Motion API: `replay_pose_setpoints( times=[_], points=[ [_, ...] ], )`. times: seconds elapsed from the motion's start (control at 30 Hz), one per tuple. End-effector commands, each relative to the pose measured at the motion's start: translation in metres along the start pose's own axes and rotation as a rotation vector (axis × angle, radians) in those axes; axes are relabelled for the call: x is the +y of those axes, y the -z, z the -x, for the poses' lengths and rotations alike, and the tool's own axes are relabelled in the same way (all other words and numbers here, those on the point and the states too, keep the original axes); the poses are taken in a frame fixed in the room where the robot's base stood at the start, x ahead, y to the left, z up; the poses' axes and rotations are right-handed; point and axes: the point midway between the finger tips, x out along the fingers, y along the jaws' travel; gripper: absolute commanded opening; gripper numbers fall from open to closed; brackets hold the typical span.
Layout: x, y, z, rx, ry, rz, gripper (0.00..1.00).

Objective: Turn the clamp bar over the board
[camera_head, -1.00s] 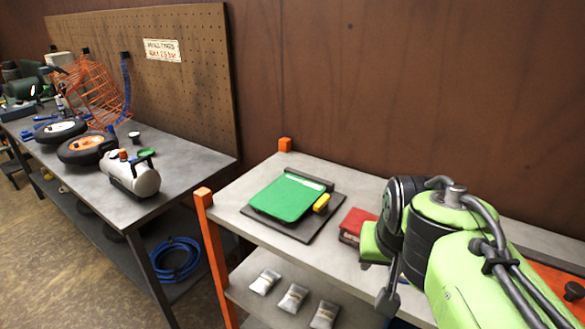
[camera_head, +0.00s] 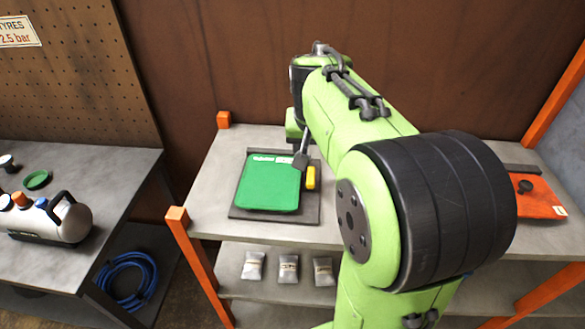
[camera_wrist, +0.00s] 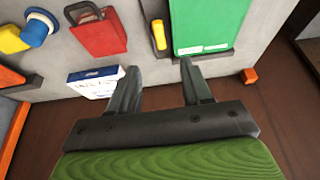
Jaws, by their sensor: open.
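The green board (camera_head: 270,184) lies flat on a dark base plate (camera_head: 262,216) on the grey bench. A short yellow bar (camera_head: 311,178), apparently the clamp bar, lies along the board's right side, beside it and not across it. The wrist view shows this bar (camera_wrist: 158,34) upright in the picture, left of the board (camera_wrist: 205,22). My gripper (camera_wrist: 159,66) is open and empty. Its jaws are near the board's back edge, with the yellow bar in line with the gap between them. In the head view a dark finger (camera_head: 301,158) hides the board's back right corner.
The wrist view shows a red case (camera_wrist: 98,36), a white box (camera_wrist: 93,82) and a blue-and-yellow object (camera_wrist: 36,32). An orange plate with a knob (camera_head: 530,196) lies right. Grey bags (camera_head: 288,268) sit on the lower shelf. A wall stands behind the bench.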

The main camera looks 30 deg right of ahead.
Motion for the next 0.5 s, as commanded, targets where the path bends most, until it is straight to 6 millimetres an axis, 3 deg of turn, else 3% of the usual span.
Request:
replay_pose_setpoints(
  times=[0.17, 0.5],
  points=[
    [0.001, 0.002, -0.008, -0.002, -0.003, -0.005, 0.49],
    [0.002, -0.001, -0.089, -0.006, -0.003, -0.005, 0.49]
  ],
)
